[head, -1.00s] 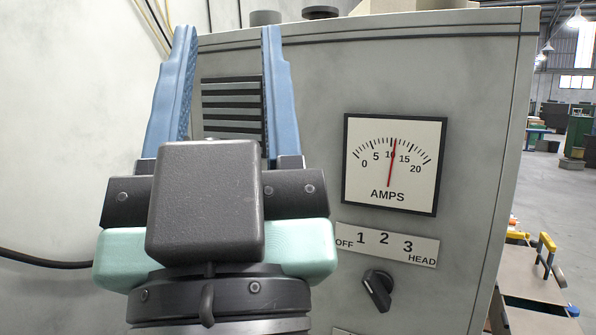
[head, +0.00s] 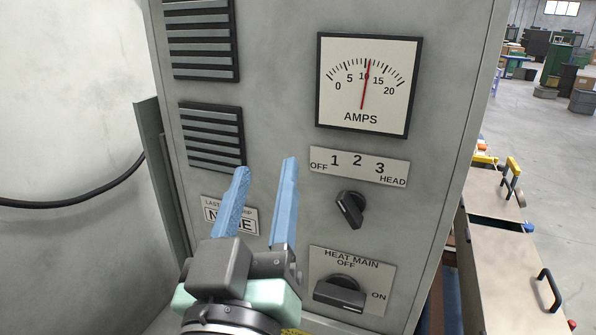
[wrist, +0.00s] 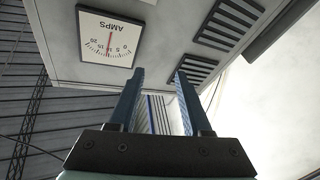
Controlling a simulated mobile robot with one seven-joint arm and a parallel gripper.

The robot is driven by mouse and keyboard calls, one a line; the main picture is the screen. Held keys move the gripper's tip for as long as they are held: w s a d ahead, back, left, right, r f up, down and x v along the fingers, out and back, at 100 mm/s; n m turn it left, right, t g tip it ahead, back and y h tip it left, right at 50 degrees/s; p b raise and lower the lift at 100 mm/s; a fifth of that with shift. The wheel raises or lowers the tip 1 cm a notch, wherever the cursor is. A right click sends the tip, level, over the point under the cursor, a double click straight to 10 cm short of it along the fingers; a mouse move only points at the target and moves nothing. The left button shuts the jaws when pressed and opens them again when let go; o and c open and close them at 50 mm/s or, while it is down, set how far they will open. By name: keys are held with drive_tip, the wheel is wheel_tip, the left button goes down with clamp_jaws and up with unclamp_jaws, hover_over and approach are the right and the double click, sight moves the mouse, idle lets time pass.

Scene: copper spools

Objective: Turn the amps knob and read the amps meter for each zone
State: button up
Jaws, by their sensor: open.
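The amps meter (head: 368,85) is a white square dial in a black frame on the grey cabinet front. Its red needle stands slightly past 10. It also shows upside down in the wrist view (wrist: 108,38). Below it is a label (head: 358,166) marked OFF, 1, 2, 3, HEAD. The black amps knob (head: 350,209) sits under that label, its bar slanting from upper left to lower right. Which mark it points to is hard to tell. My gripper (head: 265,165) is open and empty, left of the knob and apart from it. The wrist view shows nothing between its fingers (wrist: 159,72).
A HEAT MAIN switch (head: 340,292) sits below the amps knob. Slatted vents (head: 212,136) and a partly covered label plate (head: 231,216) are at the cabinet's left. A black cable (head: 75,203) hangs on the far left.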

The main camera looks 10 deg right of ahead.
sight(346, 214)
drive_tip(key=s+d+f+g+h, duration=0.2)
drive_tip(key=f+g, duration=0.1)
drive_tip(key=f, duration=0.2)
drive_tip(key=s+d+f+g+h, duration=0.1)
drive_tip(key=s+d+f+g, duration=0.1)
drive_tip(key=f, duration=0.3)
drive_tip(key=p+x, duration=0.1)
drive_tip(key=x, duration=0.5)
drive_tip(key=p+x, duration=0.1)
drive_tip(key=x, duration=0.4)
drive_tip(key=shift+w+d+f+p, duration=0.2)
drive_tip(key=shift+d+p, duration=0.1)
drive_tip(key=shift+d, duration=0.15)
drive_tip(key=shift+w+d, duration=0.35)
drive_tip(key=shift+w, duration=0.15)
drive_tip(key=shift+c, duration=0.3)
drive_tip(key=shift+f, duration=0.1)
clamp_jaws()
